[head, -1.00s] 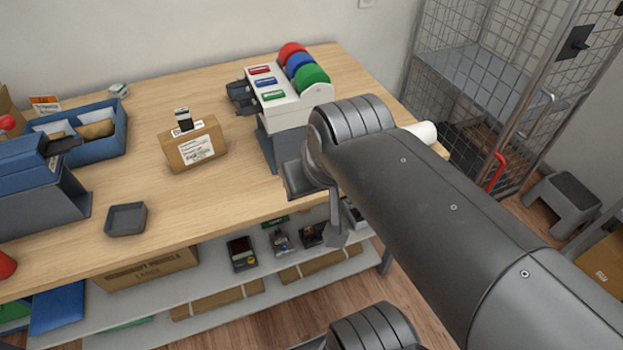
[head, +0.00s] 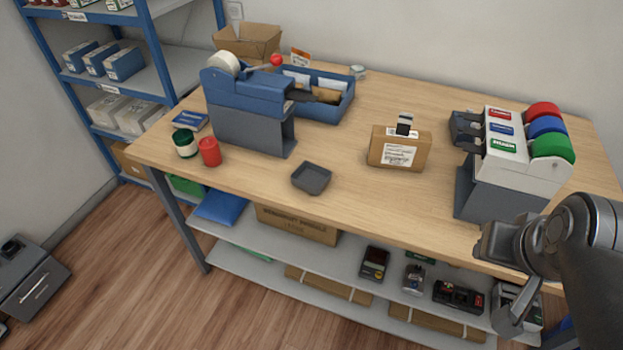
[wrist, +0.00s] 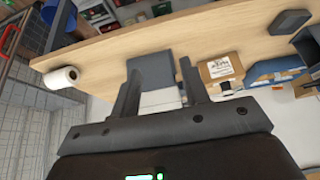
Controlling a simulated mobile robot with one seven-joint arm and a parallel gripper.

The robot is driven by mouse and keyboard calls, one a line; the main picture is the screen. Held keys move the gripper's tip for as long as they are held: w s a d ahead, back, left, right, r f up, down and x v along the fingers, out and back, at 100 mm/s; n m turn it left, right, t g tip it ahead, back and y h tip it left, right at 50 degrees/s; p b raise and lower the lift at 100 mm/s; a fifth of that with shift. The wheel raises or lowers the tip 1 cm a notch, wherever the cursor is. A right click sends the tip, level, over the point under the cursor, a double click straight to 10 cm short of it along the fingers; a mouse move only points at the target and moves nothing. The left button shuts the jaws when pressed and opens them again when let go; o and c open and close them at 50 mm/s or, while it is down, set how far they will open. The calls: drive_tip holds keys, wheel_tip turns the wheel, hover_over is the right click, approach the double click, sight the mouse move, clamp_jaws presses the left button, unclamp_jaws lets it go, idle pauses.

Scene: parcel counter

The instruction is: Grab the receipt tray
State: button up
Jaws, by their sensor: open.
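The receipt tray appears to be the small dark grey, shallow square tray (head: 311,178) near the front edge of the wooden counter, left of the cardboard parcel. It seems empty. It also shows at the upper right of the wrist view (wrist: 290,22). My gripper (wrist: 158,82) is open, with nothing held between its fingers. It is well away from the tray, by the counter's front right part near the label dispenser. In the head view my arm is at the lower right and its fingertips are not clear.
A cardboard parcel (head: 399,150) and a dispenser with coloured rolls (head: 510,165) stand right of the tray. A blue-grey machine (head: 250,110), a red cylinder (head: 209,152) and a blue bin (head: 325,108) are left and behind. Bare wood surrounds the tray.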

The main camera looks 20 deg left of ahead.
idle(0.4)
drive_tip(key=o, duration=1.3)
